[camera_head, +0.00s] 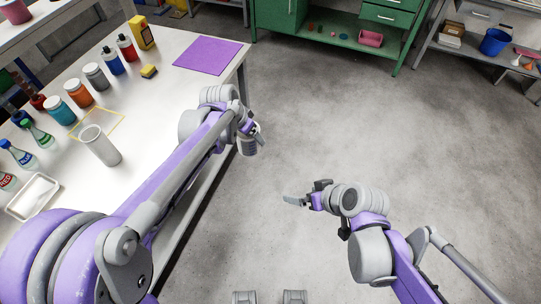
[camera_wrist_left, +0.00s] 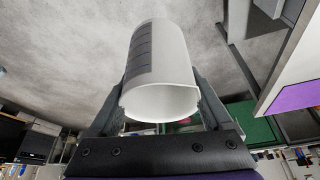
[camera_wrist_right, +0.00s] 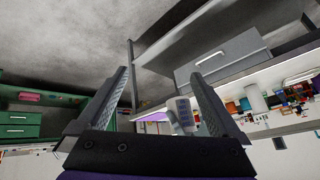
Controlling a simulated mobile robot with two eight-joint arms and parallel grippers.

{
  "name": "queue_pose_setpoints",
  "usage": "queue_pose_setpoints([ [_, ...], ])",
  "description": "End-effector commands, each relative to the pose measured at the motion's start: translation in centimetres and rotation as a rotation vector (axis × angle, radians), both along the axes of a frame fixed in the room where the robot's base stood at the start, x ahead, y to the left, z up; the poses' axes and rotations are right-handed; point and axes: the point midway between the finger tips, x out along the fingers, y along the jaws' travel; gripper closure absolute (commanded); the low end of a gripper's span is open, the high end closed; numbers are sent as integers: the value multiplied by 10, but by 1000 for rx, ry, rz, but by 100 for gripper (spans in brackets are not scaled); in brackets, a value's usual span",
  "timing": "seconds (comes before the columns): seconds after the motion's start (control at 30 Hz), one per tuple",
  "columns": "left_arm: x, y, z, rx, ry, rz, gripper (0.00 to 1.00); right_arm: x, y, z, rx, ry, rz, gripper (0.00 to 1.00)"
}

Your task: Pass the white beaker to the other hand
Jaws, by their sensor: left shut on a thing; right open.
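My left gripper (camera_head: 252,136) is shut on the white beaker (camera_head: 247,147), just off the table's right edge and above the floor. In the left wrist view, the beaker (camera_wrist_left: 165,65) sits between both fingers (camera_wrist_left: 160,95), with a grey marked panel on its side and one round end toward the camera. My right gripper (camera_head: 302,195) is open and empty, lower and to the right of the beaker in the head view. In the right wrist view, the beaker (camera_wrist_right: 181,112) shows beyond and between the open fingers (camera_wrist_right: 163,92), apart from them.
A green cabinet (camera_head: 340,38) stands at the back. The floor between and beyond the arms is clear.

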Motion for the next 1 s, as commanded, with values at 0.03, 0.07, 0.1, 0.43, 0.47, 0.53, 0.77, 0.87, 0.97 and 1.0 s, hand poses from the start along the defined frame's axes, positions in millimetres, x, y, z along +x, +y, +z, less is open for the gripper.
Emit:
queue_pose_setpoints([
  [0.03, 0, 0, 0, 0, 0, 0, 70, 12, 9, -2, 33, -25, 39, 0],
  [0.07, 0, 0, 0, 0, 0, 0, 70, 17, 15, -2, 53, -43, 65, 0],
  [0.1, 0, 0, 0, 0, 0, 0, 70, 25, 22, -3, 80, -69, 99, 0],
  [0.43, 0, 0, 0, 0, 0, 1, 70, 80, 69, -6, 277, -361, 318, 0],
  [0.47, 0, 0, 0, 0, 0, 1, 70, 85, 72, -7, 291, -394, 331, 0],
  [0.53, 0, 0, 0, 0, 0, 1, 70, 94, 78, -7, 324, -472, 359, 0],
  [0.77, 0, 0, 0, 0, 0, 1, 70, 115, 85, -9, 399, -723, 403, 0],
  [0.87, 0, 0, 0, 0, 0, 1, 70, 118, 84, -9, 414, -804, 406, 0],
  [0.97, 0, 0, 0, 0, 0, 1, 70, 120, 83, -9, 421, -857, 404, 0],
  [1.0, 0, 0, 0, 0, 0, 1, 70, 121, 83, -9, 424, -871, 403, 0],
])
